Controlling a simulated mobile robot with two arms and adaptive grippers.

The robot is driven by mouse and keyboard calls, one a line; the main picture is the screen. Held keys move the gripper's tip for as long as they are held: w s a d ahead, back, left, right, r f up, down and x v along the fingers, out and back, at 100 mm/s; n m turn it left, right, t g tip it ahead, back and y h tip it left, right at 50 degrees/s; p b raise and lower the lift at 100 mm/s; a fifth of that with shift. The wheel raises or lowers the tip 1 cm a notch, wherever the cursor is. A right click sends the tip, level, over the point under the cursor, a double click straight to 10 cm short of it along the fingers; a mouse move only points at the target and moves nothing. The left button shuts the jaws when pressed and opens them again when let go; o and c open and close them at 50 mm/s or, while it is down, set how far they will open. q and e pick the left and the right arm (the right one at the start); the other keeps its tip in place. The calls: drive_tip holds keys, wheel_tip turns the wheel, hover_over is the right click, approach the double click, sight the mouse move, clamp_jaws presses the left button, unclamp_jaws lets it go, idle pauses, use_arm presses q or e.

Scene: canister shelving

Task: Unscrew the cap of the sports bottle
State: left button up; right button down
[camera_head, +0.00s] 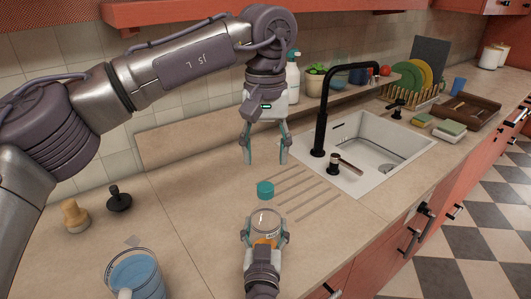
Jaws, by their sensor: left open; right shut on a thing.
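The sports bottle (267,217) has a clear body with something orange low inside and a pale label. Its teal cap (265,190) shows just above the body; I cannot tell whether the two touch. My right gripper (265,235), coming from the bottom of the view, is shut on the bottle body, one finger on each side. My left gripper (265,157) points down above the cap. Its fingers are spread and empty, with a small gap between the fingertips and the cap. The lower part of the bottle is partly hidden by my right gripper.
A white sink (365,150) with a black faucet (320,125) lies to the right. A blue-filled glass pitcher (138,277) stands at the lower left, near a wooden stamp-like object (75,215) and a black one (119,199). A soap bottle (293,75) stands behind my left gripper.

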sight(266, 186)
use_arm(q)
drive_tip(key=m, duration=0.6)
drive_tip(key=shift+f, duration=4.05)
